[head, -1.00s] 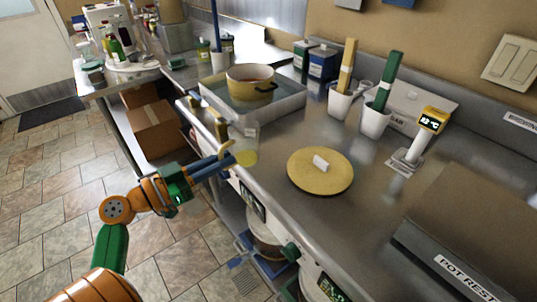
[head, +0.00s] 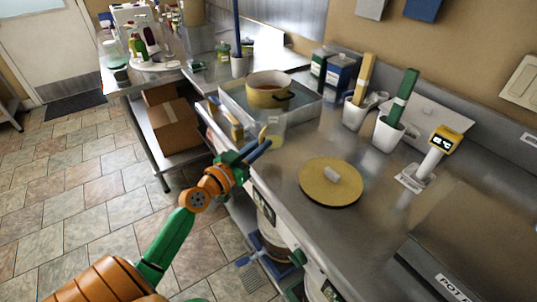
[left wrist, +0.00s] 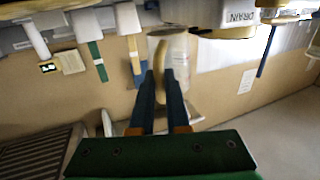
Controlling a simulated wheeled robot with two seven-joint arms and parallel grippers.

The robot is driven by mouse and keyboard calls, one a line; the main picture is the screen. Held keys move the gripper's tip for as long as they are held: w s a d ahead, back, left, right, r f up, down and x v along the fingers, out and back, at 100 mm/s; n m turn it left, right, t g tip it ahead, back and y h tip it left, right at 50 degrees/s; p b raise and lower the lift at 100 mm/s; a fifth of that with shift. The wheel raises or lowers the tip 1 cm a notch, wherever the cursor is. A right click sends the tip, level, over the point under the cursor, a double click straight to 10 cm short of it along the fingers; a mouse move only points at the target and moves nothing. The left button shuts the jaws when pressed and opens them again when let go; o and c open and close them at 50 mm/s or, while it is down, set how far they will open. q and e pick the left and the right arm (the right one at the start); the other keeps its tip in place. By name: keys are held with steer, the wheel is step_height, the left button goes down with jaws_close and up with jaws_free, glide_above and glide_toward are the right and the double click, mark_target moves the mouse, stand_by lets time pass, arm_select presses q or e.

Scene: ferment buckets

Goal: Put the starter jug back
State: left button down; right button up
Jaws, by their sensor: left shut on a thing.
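The starter jug (head: 276,131) is a clear, pale jug with a little yellowish content and a cream handle. In the head view it is at the counter's front edge, just in front of the metal tray. My left gripper (head: 262,148) is shut on its handle, with the blue fingers on either side. The left wrist view shows the jug (left wrist: 178,48) upside down in the picture, between and beyond the fingers (left wrist: 163,78). I cannot tell whether its base touches the counter. My right gripper is in neither view.
A shallow metal tray (head: 310,112) holding a yellow pot (head: 267,92) stands behind the jug. A round yellow lid (head: 318,188) lies to the right. White cups with brushes and a yellow-headed thermometer (head: 443,141) stand farther right. Counter between lid and tray is clear.

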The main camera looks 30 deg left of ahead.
arm_select(q)
steer(key=f+b, duration=0.1)
steer(key=f, duration=0.1)
steer(key=d+f, duration=0.1)
steer(key=f, duration=0.1)
steer(key=w+f+b, duration=0.1)
steer(key=f, duration=0.1)
steer(key=shift+w+d+b, duration=0.1)
steer(key=shift+d+b, duration=0.05)
steer(key=shift+b, duration=0.15)
steer(key=shift+r, duration=0.15)
